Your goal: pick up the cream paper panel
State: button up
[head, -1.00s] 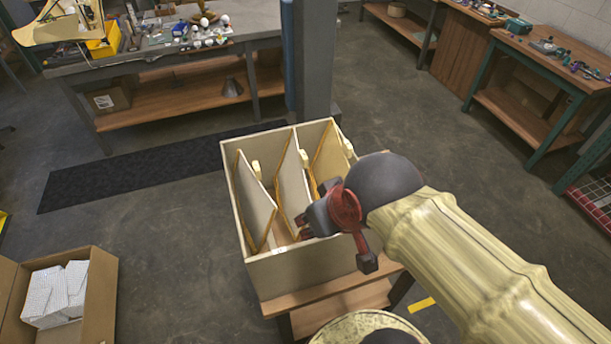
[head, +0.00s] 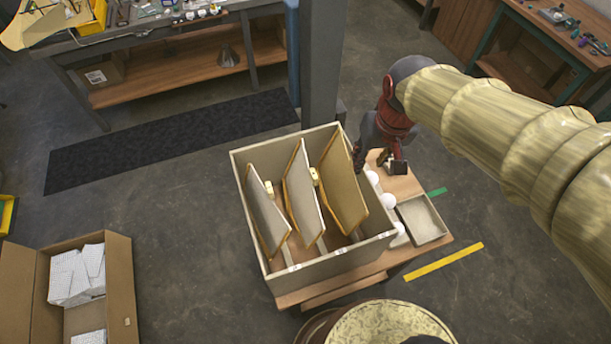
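A pale open box (head: 262,252) stands on a small wooden table and holds three upright, tilted panels with golden edges. The left panel (head: 265,212) and the middle panel (head: 303,196) have greyish-white faces. The right panel (head: 342,186) is tan. I cannot tell for sure which one is the cream paper panel. My gripper (head: 378,160), dark with red parts, is just beyond the box's right wall, apart from the panels. No panel shows in it. Its fingers are small and partly hidden, so I cannot tell whether they are open.
White balls (head: 388,201) lie along the box's right side, beside a shallow grey tray (head: 423,221) on the wooden table (head: 372,267). A cardboard box (head: 112,297) with white packs stands at the lower left. A workbench (head: 170,45) stands behind.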

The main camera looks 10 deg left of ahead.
jog(key=w+a+n+g+p, duration=0.1)
jog(key=w+a+p, duration=0.1)
jog(key=a+p, duration=0.35)
jog(key=n+g+p, duration=0.1)
jog(key=n+p, duration=0.1)
jog(key=p, duration=0.1)
send_over(312, 169)
jog(key=shift+h, duration=0.4)
jog(key=f, duration=0.4)
jog(key=shift+w, duration=0.4)
notch_tip(312, 169, down, 3)
jog(key=shift+s+r, duration=0.1)
jog(key=shift+r, duration=0.1)
jog(key=f, duration=0.2)
jog(key=f+p, duration=0.1)
jog(key=f, duration=0.1)
jog(key=shift+s, duration=0.4)
jog(key=shift+w+f+p, duration=0.1)
jog(key=shift+f+p, duration=0.2)
jog(key=shift+f, duration=0.15)
jog(key=shift+c, duration=1.2)
grip_shut()
